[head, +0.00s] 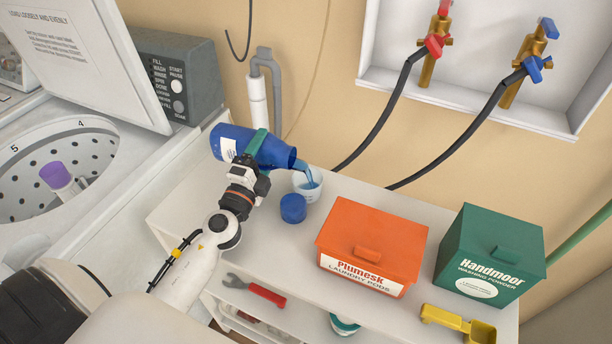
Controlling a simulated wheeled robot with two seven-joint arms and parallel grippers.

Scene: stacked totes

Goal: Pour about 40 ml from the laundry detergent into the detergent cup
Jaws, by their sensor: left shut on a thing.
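My left gripper (258,155) is shut on the blue laundry detergent bottle (228,143). The bottle is tilted, nearly lying on its side, with its mouth to the right. A stream of blue liquid runs from the mouth down into the white detergent cup (308,190). The cup stands on the white shelf top, below and right of the mouth. The level inside the cup cannot be read. A blue cap (293,208) stands on the shelf just in front of the cup. My right gripper is not in view.
An orange laundry pods box (372,240) and a green washing powder box (490,250) stand to the right. A yellow scoop (460,325) and a red-handled wrench (254,290) lie near the front. The open washer (75,150) is at the left. Black hoses (375,128) hang behind.

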